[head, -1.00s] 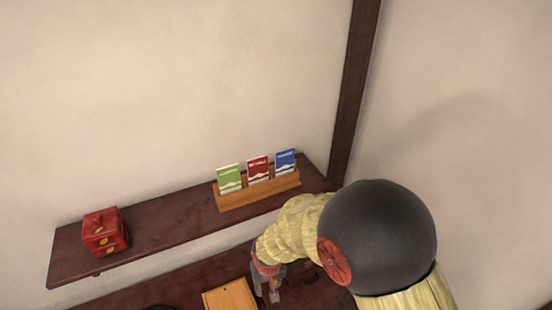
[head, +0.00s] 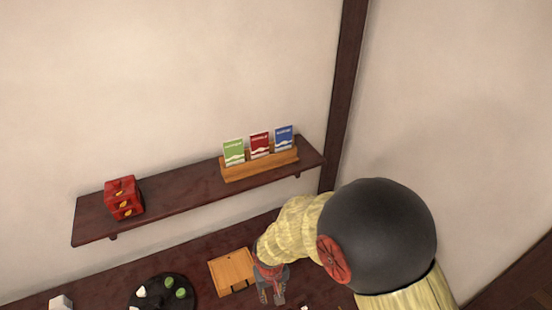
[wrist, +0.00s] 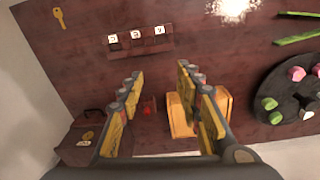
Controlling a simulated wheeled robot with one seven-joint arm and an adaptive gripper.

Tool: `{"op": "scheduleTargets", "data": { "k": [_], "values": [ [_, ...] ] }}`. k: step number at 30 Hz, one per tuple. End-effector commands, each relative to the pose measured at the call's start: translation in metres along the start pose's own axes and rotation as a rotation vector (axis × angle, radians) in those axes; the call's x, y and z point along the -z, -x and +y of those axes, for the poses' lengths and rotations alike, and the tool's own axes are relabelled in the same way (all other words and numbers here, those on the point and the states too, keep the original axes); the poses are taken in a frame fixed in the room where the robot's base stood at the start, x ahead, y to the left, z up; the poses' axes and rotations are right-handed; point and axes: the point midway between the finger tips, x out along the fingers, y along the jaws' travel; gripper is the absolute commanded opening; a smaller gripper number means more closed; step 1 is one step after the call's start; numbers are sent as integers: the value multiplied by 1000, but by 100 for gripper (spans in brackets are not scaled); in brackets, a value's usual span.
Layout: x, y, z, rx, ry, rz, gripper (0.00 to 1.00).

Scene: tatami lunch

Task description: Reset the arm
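My gripper (head: 272,292) hangs over the dark red table (head: 205,279) at the lower middle of the head view, just right of a wooden box (head: 232,270). In the wrist view my gripper (wrist: 160,100) shows two yellow-padded fingers spread wide apart, with nothing held between them. The wooden box (wrist: 181,118) shows there partly behind the right finger. My forearm and a large dark joint cover the lower right of the head view.
A wall shelf (head: 180,199) carries a red box (head: 124,198) and a wooden rack (head: 262,165) of three packets. A black round plate (head: 148,299) with green and white pieces lies left. A key (wrist: 59,18) and a small labelled holder (wrist: 140,44) show in the wrist view.

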Motion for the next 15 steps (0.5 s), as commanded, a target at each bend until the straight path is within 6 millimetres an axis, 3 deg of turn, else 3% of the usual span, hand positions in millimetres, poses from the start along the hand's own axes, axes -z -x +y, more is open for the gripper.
{"op": "scheduleTargets", "data": {
  "k": [5, 15],
  "values": [
    [-32, 13, 7, -14, 44, -78, 35],
    [-63, 88, 38, -6, 53, -93, 35]
  ]
}}
